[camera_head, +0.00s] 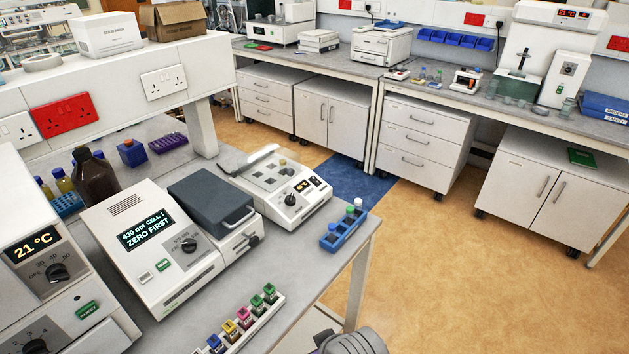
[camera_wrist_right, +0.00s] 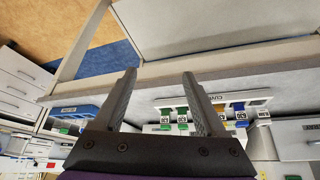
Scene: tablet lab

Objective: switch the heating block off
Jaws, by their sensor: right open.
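A white unit with a block of wells on its top (camera_head: 285,190) stands on the near bench and looks like the heating block. A grey part of my right arm shows at the bottom of the head view. My left gripper is out of view.
A photometer (camera_head: 150,245) with a dark-lidded compartment stands left of the block. A blue bottle rack (camera_head: 343,232) sits at the bench corner, and a rack of coloured cuvettes (camera_head: 240,325) lies in front. A 21 °C unit (camera_head: 45,260) is far left. The floor beyond is clear.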

